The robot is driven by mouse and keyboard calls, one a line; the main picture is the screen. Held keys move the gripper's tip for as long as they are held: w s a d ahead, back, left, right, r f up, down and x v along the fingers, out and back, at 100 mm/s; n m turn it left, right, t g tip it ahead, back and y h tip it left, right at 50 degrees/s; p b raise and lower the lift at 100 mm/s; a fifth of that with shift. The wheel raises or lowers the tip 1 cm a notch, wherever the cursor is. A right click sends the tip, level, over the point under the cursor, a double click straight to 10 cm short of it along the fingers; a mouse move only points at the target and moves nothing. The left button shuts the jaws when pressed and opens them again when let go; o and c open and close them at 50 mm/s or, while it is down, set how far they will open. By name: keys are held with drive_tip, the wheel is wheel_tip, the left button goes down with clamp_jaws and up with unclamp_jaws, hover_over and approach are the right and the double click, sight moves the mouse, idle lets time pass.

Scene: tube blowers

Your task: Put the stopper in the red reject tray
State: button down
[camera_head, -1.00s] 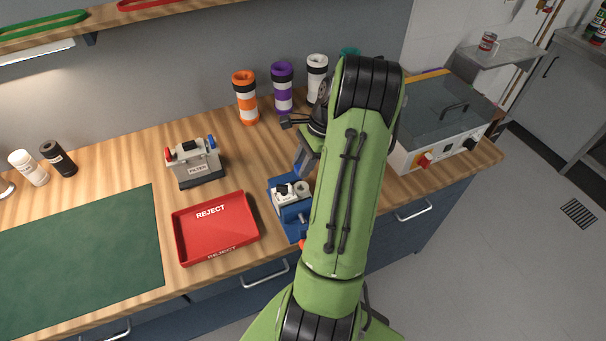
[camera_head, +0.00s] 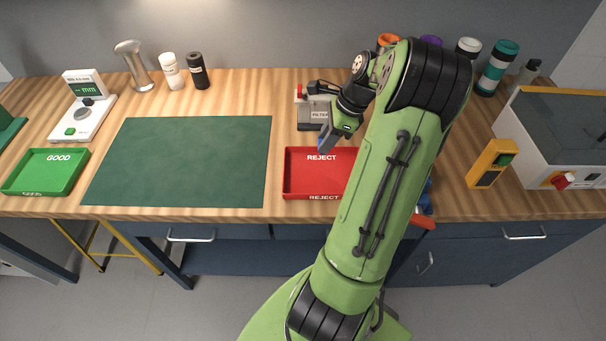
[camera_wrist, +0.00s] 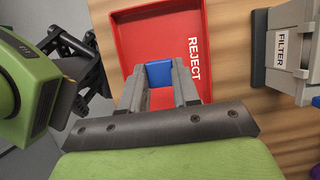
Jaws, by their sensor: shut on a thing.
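The red reject tray (camera_head: 303,187) lies on the wooden bench right of the green mat, and my arm covers its right part. In the wrist view the red tray (camera_wrist: 128,45) is beyond my fingers, and the part of its floor that shows is bare. My gripper (camera_head: 326,143) is over the tray's back edge, pointing down. In the wrist view my gripper (camera_wrist: 160,80) is shut on a blue piece, the stopper (camera_wrist: 160,72), held between the fingertips. The stopper looks to be above the tray; its exact height is hard to tell.
The grey filter unit (camera_head: 312,113) stands just behind the tray, close to my gripper. A green mat (camera_head: 180,160) lies to the left, with a green GOOD tray (camera_head: 45,172) beyond it. A yellow device (camera_head: 491,163) and a white lidded box (camera_head: 545,140) stand to the right.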

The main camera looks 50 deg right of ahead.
wheel_tip(320, 180, down, 9)
drive_tip(key=shift+s+d+f+b, duration=0.1)
drive_tip(key=shift+s+b, duration=0.05)
drive_tip(key=shift+b, duration=0.9)
drive_tip(key=c, duration=0.8)
unclamp_jaws()
